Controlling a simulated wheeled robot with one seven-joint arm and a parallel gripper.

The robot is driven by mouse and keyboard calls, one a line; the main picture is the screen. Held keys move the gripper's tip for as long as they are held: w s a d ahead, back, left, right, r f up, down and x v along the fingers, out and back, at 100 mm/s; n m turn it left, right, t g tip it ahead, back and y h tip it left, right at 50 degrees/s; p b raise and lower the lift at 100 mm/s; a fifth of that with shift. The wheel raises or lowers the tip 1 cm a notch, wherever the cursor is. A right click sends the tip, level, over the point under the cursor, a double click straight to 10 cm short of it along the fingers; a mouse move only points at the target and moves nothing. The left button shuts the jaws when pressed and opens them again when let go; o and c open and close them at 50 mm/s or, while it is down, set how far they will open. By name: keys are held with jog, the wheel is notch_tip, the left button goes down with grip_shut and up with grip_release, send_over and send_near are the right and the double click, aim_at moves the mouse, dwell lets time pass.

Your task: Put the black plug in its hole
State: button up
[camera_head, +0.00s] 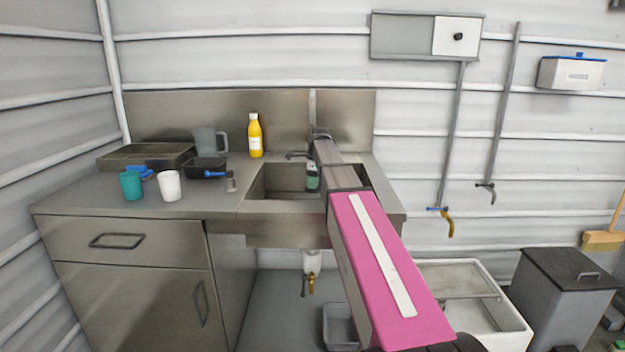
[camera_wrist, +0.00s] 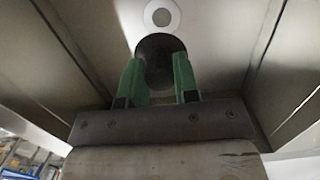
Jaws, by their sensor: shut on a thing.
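The black plug (camera_wrist: 158,46) is a dark round piece between the green fingertips of my gripper (camera_wrist: 158,66) in the wrist view. The fingers are shut on its two sides. In the head view my gripper (camera_head: 312,178) is down inside the steel sink basin (camera_head: 268,181), and I cannot make out the plug there. The drain hole (camera_wrist: 161,17), a pale ring with a darker middle, lies just beyond the plug in the wrist view. The plug appears apart from the hole; its height above the basin floor is hard to tell.
Basin walls stand close on both sides of my gripper. A tap (camera_head: 297,155) is at the sink's back edge. A yellow bottle (camera_head: 255,136), grey jug (camera_head: 209,141), black tub (camera_head: 206,168), teal cup (camera_head: 131,186) and white cup (camera_head: 169,186) stand on the counter to the left.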

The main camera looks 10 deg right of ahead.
jog(key=shift+f, duration=3.65)
jog(key=shift+f, duration=0.2)
jog(key=shift+f, duration=1.15)
jog(key=shift+f, duration=0.25)
jog(key=shift+f, duration=0.9)
jog(key=shift+s+f, duration=0.1)
jog(key=shift+f, duration=0.05)
jog(key=o, duration=1.1)
jog(key=shift+c, duration=0.2)
